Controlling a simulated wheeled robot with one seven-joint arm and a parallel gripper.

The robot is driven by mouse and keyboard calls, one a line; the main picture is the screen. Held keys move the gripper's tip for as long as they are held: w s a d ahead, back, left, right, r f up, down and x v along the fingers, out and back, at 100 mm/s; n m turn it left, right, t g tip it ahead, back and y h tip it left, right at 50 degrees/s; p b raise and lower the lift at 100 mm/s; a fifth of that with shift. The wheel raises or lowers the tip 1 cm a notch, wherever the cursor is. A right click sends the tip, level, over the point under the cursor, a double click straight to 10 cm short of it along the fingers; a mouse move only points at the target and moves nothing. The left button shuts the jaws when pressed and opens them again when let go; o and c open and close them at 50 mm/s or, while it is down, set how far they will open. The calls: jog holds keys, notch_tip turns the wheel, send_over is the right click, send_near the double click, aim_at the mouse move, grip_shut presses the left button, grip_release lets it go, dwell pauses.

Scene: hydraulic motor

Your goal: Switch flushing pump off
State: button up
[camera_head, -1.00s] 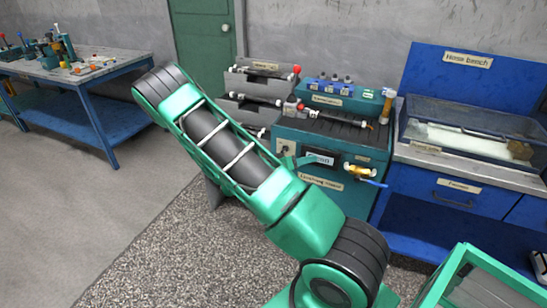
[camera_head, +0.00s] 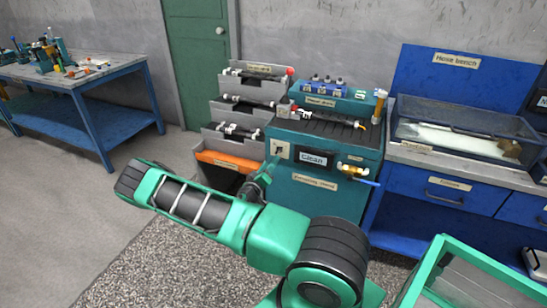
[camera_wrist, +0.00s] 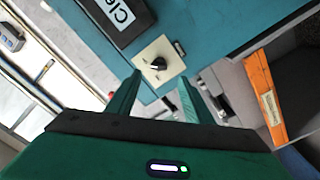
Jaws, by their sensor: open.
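The flushing pump is a teal cabinet (camera_head: 340,200) with a black ribbed top. On its front a black rotary switch (camera_head: 279,151) sits on a small cream plate, left of a display reading "Clean" (camera_head: 313,159). In the wrist view the switch knob (camera_wrist: 158,63) is just beyond and between my fingertips, with a gap to them; its plate lettering is too small to read. The display (camera_wrist: 118,15) is at the upper left there. My gripper (camera_wrist: 160,95) is open and empty, facing the panel. In the head view my gripper (camera_head: 268,172) is just below the switch.
A grey rack (camera_head: 225,132) with hoses and an orange bin (camera_head: 225,161) stands left of the cabinet. A brass valve with a blue handle (camera_head: 353,170) juts from the front, right. The blue hose bench (camera_head: 440,185) is further right. Speckled floor in front is open.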

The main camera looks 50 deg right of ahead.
aim_at(277, 152)
jog(key=x, duration=0.7)
jog(key=shift+d, duration=0.2)
jog(key=c, duration=1)
